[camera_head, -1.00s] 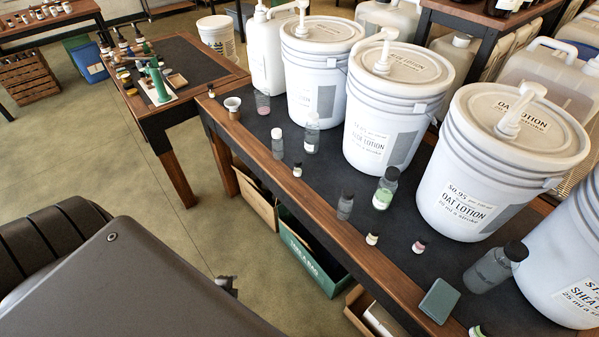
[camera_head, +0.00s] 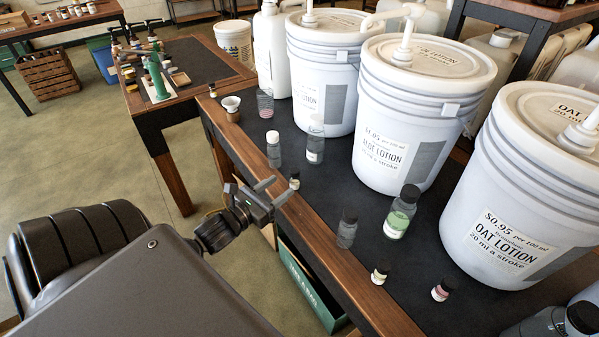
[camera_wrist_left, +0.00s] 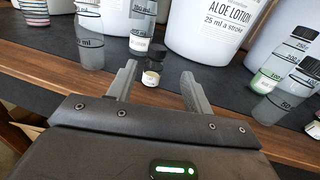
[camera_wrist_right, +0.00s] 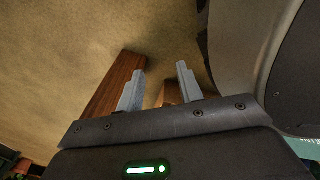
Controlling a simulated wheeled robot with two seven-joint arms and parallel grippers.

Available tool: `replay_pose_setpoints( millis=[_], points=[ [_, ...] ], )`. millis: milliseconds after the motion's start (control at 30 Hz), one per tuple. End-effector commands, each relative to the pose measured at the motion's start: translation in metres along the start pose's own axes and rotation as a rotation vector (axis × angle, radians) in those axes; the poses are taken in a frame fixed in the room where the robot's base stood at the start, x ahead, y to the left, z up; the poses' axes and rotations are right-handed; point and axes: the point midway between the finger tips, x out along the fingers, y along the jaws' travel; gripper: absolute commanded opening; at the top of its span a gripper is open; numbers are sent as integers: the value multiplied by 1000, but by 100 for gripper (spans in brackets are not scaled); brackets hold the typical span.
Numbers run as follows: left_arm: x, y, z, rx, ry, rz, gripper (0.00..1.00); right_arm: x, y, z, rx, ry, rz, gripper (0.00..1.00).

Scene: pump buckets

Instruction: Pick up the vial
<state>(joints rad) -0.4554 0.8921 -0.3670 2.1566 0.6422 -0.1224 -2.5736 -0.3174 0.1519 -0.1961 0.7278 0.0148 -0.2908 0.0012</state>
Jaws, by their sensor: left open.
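A small vial (camera_head: 294,181) with a black cap and pale label stands upright near the front edge of the table, and it also shows in the left wrist view (camera_wrist_left: 153,68). My left gripper (camera_head: 274,189) is open, its fingers pointing at this vial from the front. In the left wrist view, the vial appears between the two fingertips, just beyond them; I cannot tell the exact gap. Two similar vials stand farther right, one with a yellowish label (camera_head: 380,272) and one with pink contents (camera_head: 443,290). My right gripper (camera_wrist_right: 161,70) is open and empty, above the floor.
White lotion buckets (camera_head: 405,120) with pumps line the back of the dark-topped table (camera_head: 262,214). A clear bottle with a white cap (camera_head: 273,150), a grey bottle (camera_head: 347,230) and a green-filled bottle (camera_head: 400,213) stand around the vials. A wooden rim (camera_head: 330,258) runs along the front.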

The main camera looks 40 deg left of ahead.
Motion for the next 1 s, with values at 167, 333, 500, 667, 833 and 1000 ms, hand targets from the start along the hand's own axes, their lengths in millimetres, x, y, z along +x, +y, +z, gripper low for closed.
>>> replay_pose_setpoints(
  millis=[167,333,500,667,833,1000],
  points=[
    [25,4,1,1,-2,8,51,-1,1,5,-2,-5,0,36],
    [44,3,0,-2,0,6,51,0,0,8,-3,-2,0,36],
    [48,2,-1,-2,2,4,51,1,0,8,-2,-7,-1,36],
    [63,3,2,0,-1,4,51,-2,-3,6,0,-4,-4,36],
    [88,4,2,-2,0,4,51,-5,-10,5,3,-2,-13,36],
    [100,4,1,-2,1,3,51,-5,-12,4,4,-2,-16,36]
  ],
)
